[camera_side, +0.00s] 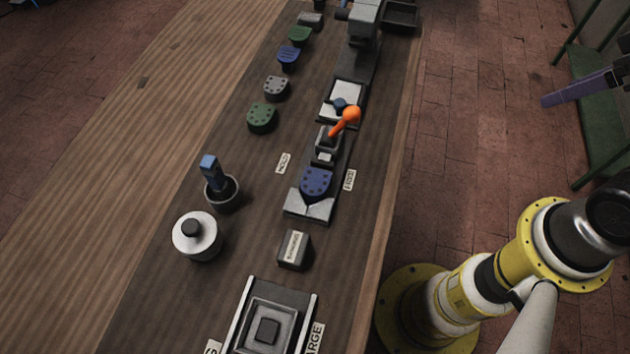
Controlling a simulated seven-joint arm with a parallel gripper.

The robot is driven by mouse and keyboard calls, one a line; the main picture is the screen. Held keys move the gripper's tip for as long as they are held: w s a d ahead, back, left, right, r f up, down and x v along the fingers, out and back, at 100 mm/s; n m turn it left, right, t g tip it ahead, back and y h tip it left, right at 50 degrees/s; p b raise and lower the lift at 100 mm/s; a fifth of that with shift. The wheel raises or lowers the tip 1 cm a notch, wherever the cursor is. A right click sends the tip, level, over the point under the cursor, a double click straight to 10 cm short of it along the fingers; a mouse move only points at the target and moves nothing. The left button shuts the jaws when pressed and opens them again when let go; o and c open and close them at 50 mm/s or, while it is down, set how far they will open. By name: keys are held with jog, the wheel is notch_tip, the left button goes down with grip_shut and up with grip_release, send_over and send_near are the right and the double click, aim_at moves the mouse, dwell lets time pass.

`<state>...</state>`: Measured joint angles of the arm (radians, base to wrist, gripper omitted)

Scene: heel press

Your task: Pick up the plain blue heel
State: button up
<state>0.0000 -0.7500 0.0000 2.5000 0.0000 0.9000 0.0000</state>
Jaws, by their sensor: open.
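A blue heel (317,183) with small dark dots on its face sits on the grey fixture (309,205) in the middle of the bench. Another blue heel (289,55) lies farther back in the row on the left; it is too small to tell for certain whether its face is plain. I cannot see my gripper in this view; only part of my arm shows at the lower right, well apart from both blue heels.
Green heels (262,118) and a grey heel (276,87) share the row. An orange-knobbed lever (351,115) stands behind the fixture. A cup holding a blue-topped tool (221,194), a round white pot (197,236) and a labelled block (294,250) stand nearer. The bench's left side is clear.

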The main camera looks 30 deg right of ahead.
jog(key=o, duration=0.4)
jog(key=shift+c, duration=0.2)
